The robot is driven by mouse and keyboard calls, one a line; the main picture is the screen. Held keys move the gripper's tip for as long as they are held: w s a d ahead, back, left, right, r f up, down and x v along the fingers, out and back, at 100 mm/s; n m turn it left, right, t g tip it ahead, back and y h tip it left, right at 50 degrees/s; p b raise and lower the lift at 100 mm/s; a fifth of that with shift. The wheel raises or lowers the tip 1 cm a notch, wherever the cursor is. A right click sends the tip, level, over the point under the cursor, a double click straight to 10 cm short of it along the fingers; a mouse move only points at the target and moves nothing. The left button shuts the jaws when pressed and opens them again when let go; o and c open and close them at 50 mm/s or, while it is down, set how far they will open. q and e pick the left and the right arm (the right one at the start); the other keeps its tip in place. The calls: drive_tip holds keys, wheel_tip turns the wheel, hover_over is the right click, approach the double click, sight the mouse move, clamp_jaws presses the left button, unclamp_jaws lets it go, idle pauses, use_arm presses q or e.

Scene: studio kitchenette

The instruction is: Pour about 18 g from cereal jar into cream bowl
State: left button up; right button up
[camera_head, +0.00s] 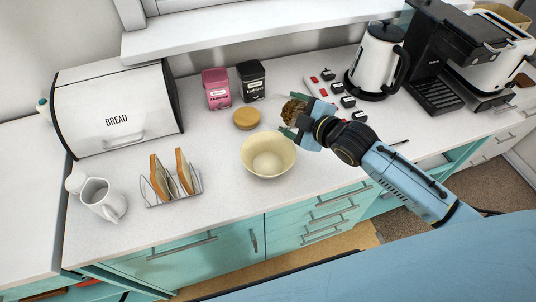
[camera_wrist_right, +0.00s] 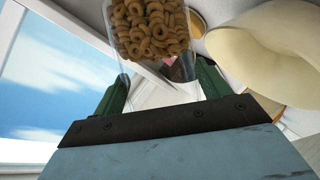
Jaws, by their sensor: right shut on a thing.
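The cereal jar (camera_head: 293,109) is clear and holds brown cereal rings. My right gripper (camera_head: 293,128) is shut on it, above the counter just right of the cream bowl's back rim. In the right wrist view the jar (camera_wrist_right: 150,28) sits between the two green fingers (camera_wrist_right: 163,92), with the rings gathered at its far end. The jar looks tilted; how far is hard to tell. The cream bowl (camera_head: 267,158) stands upright on the counter and its visible inside looks empty. It also shows in the right wrist view (camera_wrist_right: 265,50), apart from the jar. My left gripper is out of view.
A round wooden lid (camera_head: 246,118) lies behind the bowl, near a pink tin (camera_head: 216,88) and a black tin (camera_head: 251,81). A toast rack (camera_head: 174,187) and white jug (camera_head: 103,200) stand left. A power strip (camera_head: 323,92) and kettle (camera_head: 377,60) stand right.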

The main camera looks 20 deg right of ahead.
drive_tip(key=shift+w+f+n+b, duration=0.1)
drive_tip(key=shift+f+n+b, duration=0.25)
drive_tip(key=shift+b, duration=0.4)
drive_tip(key=shift+d+r+t+h, duration=0.1)
drive_tip(key=shift+r+t+h, duration=0.1)
drive_tip(key=shift+t+h, duration=0.1)
drive_tip(key=shift+r+n+b, duration=0.1)
drive_tip(key=shift+n+b, duration=0.35)
drive_tip(key=shift+b, duration=0.5)
drive_tip(key=b, duration=0.2)
drive_tip(key=n+t+b, duration=0.1)
drive_tip(key=shift+f+h+b, duration=0.25)
drive_tip(key=shift+h+b, duration=0.1)
drive_tip(key=shift+h, duration=0.05)
drive_tip(key=shift+a+r+n, duration=0.15)
drive_tip(key=shift+a+n, duration=0.05)
drive_tip(key=shift+n, duration=0.2)
drive_tip(key=shift+s+a+t, duration=0.1)
drive_tip(key=shift+s+t, duration=0.1)
drive_tip(key=shift+t, duration=0.1)
drive_tip(key=shift+s+a+n, duration=0.1)
drive_tip(key=shift+a+n, duration=0.05)
drive_tip(key=shift+n, duration=0.55)
drive_tip(key=shift+s+a+f+n+t+b, duration=0.1)
drive_tip(key=shift+f+n+t+b, duration=0.2)
drive_tip(key=shift+n+t+b, duration=0.1)
drive_tip(key=shift+s+a+r+n+t+h, duration=0.2)
drive_tip(key=shift+a+r+n+t+h, duration=0.15)
drive_tip(key=shift+r+n+t, duration=0.35)
